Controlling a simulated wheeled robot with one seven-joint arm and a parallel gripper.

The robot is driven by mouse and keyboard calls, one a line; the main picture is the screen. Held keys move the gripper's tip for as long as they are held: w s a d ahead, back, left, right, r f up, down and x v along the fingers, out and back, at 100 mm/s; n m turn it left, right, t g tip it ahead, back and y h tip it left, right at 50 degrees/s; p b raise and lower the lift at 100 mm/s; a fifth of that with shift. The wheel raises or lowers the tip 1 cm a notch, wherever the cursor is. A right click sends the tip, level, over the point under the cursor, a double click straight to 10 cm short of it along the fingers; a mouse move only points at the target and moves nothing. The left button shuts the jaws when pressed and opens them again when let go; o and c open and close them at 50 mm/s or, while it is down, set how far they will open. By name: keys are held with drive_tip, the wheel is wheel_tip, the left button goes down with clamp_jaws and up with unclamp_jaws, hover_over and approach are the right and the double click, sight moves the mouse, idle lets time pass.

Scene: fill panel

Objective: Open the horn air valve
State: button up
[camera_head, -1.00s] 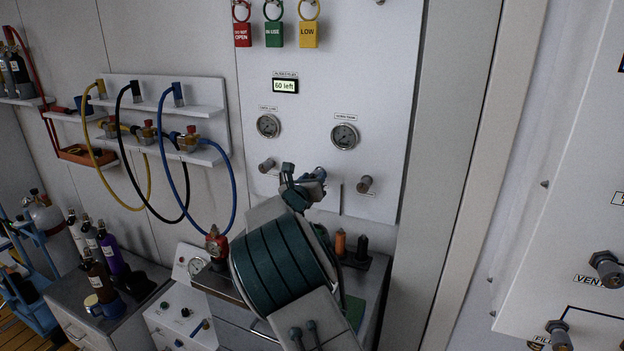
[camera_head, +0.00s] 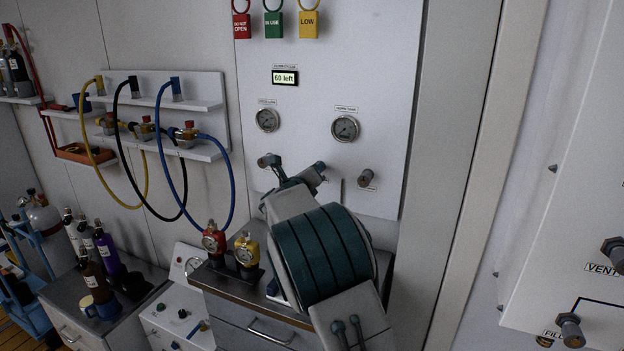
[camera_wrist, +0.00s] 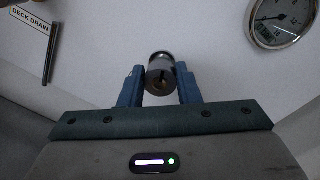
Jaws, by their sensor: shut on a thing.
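A grey cylindrical knob (camera_wrist: 160,74) stands out from the white panel (camera_head: 385,70) in the wrist view. The two blue fingers of my gripper (camera_wrist: 161,86) are on either side of it and shut on it. In the head view my gripper (camera_head: 296,174) is at the panel's lower part, below the two gauges. My wrist and fingers hide the gripped knob's label, so I cannot read its name. Another knob (camera_head: 366,178) is to the right of my gripper and a further knob (camera_head: 265,160) is just to its left.
A round gauge (camera_wrist: 283,20) and a "DECK DRAIN" label (camera_wrist: 30,18) flank the gripped knob. Coloured hoses (camera_head: 235,185) hang at left. Red (camera_head: 213,240) and yellow (camera_head: 246,250) regulators stand below, close to my arm. Another panel (camera_head: 575,220) is at right.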

drive_tip(key=shift+f+n+h+p, duration=0.15)
drive_tip(key=shift+n+h+p, duration=0.25)
drive_tip(key=shift+n+p, duration=5.4)
drive_tip(key=shift+f+n+h+p, duration=0.25)
drive_tip(key=shift+n+p, duration=1.35)
drive_tip(key=shift+n, duration=8.4)
drive_tip(key=shift+r, duration=0.15)
drive_tip(key=o, duration=1)
